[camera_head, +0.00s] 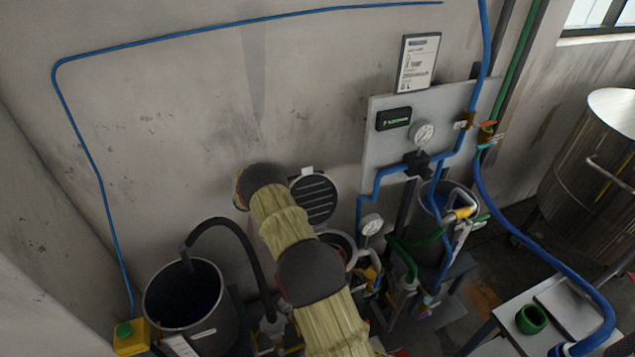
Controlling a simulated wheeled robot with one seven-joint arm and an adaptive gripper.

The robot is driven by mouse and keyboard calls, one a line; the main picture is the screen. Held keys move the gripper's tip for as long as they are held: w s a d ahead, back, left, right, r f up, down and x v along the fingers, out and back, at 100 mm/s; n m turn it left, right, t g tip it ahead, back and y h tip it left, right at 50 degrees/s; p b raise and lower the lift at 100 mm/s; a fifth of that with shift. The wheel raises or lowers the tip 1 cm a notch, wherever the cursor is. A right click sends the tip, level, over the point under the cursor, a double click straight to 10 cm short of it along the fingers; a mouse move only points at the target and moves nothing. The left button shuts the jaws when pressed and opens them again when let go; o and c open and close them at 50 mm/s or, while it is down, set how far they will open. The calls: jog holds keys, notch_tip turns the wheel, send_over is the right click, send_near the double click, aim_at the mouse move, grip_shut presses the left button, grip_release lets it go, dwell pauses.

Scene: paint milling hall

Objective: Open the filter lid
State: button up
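A round dark lid with pale slats (314,199) stands steeply tilted near the wall, just right of my arm; I take it for the filter lid. A small white tab shows at its top edge. Below it is a round vessel with a pale rim (350,243), partly hidden by my arm. Its mouth looks uncovered where it shows. Whether the lid is hinged to this vessel I cannot tell. My yellow-sleeved arm rises from the bottom centre and bends over left of the lid. My gripper is not visible; the arm's far end is hidden behind its own dark joint.
A dark bucket with a black hose (190,300) stands at left, near a yellow box with a green button (131,337). A gauge panel (381,150) with blue pipes is right of the lid. A table (508,322) and steel tank (590,180) stand farther right.

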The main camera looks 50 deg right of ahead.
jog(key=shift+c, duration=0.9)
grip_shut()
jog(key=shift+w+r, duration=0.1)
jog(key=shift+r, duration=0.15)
